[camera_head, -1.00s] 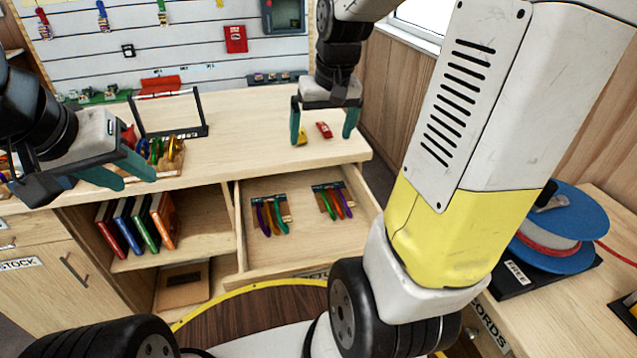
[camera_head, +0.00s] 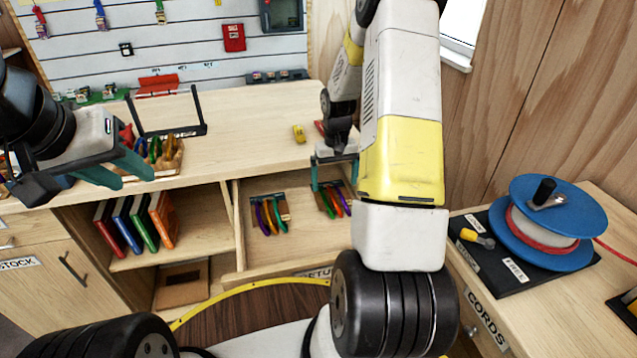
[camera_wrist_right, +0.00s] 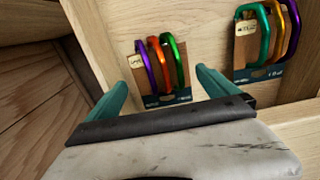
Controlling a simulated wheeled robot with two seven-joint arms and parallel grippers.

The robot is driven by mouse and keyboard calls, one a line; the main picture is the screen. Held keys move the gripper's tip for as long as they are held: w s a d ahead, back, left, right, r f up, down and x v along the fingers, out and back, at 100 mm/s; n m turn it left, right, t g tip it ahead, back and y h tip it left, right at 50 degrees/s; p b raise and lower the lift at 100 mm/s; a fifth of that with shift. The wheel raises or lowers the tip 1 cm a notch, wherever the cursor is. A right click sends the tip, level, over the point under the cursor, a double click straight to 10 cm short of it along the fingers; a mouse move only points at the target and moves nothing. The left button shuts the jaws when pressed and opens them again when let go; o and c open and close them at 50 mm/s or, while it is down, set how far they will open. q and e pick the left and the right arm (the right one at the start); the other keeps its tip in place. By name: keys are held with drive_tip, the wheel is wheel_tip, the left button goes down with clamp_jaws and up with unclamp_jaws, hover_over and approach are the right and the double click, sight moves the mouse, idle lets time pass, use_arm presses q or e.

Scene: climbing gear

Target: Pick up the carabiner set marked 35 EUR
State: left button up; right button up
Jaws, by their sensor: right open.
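Two carabiner sets on cards lie in the open drawer (camera_head: 300,238). The left set (camera_head: 270,214) has purple, orange and teal carabiners; it also shows at the right of the right wrist view (camera_wrist_right: 262,40). The right set (camera_head: 328,201) has green, orange and purple ones; its card is partly hidden by my right gripper in the head view. In the wrist view this set (camera_wrist_right: 162,65) lies ahead, between the fingers. I cannot read either price. My right gripper (camera_head: 336,180) is open and empty above it. My left gripper (camera_head: 122,174) is open and empty over the counter.
The counter (camera_head: 240,130) stands above and behind the drawer. A yellow item (camera_head: 299,134) and a partly hidden red one lie on it. Books (camera_head: 135,222) stand on the shelf left of the drawer. A blue cord reel (camera_head: 545,222) stands at the right.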

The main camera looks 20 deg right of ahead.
sight(334, 193)
drive_tip(key=shift+f, duration=2.05)
drive_tip(key=shift+f, duration=0.2)
drive_tip(key=shift+c, duration=0.5)
drive_tip(key=c, duration=1.4)
drive_tip(key=shift+c, duration=0.4)
drive_tip(key=shift+r, duration=0.15)
